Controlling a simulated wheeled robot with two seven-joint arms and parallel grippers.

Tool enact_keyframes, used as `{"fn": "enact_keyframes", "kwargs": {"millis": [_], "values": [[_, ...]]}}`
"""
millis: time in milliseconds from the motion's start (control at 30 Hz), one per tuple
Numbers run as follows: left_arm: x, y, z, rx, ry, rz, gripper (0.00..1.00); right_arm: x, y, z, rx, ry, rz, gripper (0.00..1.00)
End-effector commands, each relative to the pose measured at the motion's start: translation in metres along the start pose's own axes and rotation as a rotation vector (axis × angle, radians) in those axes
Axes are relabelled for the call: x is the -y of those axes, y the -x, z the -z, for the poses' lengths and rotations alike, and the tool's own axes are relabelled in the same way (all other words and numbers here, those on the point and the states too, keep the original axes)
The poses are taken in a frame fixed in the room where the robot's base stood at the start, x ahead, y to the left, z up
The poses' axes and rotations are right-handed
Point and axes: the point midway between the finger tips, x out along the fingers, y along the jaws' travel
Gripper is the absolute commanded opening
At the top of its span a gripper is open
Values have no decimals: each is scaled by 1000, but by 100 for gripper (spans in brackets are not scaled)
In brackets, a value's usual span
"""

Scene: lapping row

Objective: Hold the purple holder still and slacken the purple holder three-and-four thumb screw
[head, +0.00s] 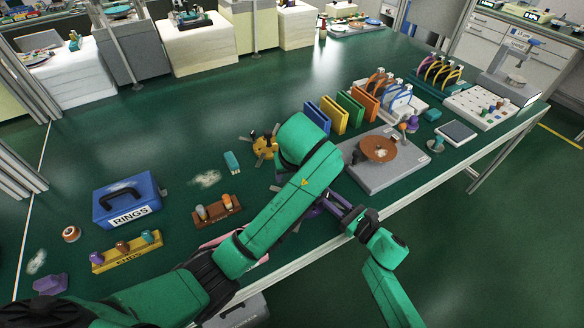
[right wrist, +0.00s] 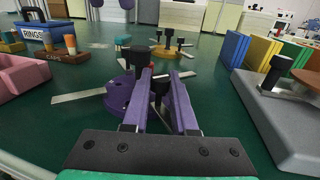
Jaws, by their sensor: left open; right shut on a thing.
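The purple holder (right wrist: 118,94) sits on the green table between the yellow holder and the table's near edge. Black-knobbed posts stand on it and flat metal bars reach out from it. In the head view my left arm covers most of it, leaving a purple part (head: 313,210) showing. My right gripper (right wrist: 160,78) has its purple fingers closed around a black thumb screw (right wrist: 160,90) at the holder's near side. I cannot read which screw it is. My left arm reaches in over the holder, and its fingertips are hidden in the head view.
The yellow holder (head: 264,146) is just beyond. A grey plate with a brown disc (head: 379,149) stands close on the right. A blue RINGS box (head: 127,200), a brown rack (head: 217,211) and a pink tray (right wrist: 30,74) are on the left. The table's front edge is near.

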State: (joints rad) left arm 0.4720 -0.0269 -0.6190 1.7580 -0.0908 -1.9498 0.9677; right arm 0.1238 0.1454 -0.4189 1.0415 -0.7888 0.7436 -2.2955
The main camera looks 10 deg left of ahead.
Motion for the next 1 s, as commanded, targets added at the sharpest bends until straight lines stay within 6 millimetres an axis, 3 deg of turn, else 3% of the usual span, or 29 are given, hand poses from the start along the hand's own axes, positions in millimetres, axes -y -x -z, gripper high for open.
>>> {"fn": "enact_keyframes", "kwargs": {"millis": [33,67,100,133,433,533,900,1000], "values": [[0,0,0,0,0,0,56,0,0,1,-1,0,0,0],[0,0,0,0,0,0,56,0,0,1,-1,0,0,37],[0,0,0,0,0,0,56,0,0,0,-1,0,0,52],[0,0,0,0,0,0,56,0,0,0,-1,0,0,61],[0,0,0,0,0,0,56,0,1,0,0,0,0,61],[0,0,0,0,0,0,56,0,10,1,-2,0,1,61],[0,0,0,0,0,0,56,0,101,2,-4,-2,0,61],[0,0,0,0,0,0,56,0,115,1,-2,-1,-1,61]]}}
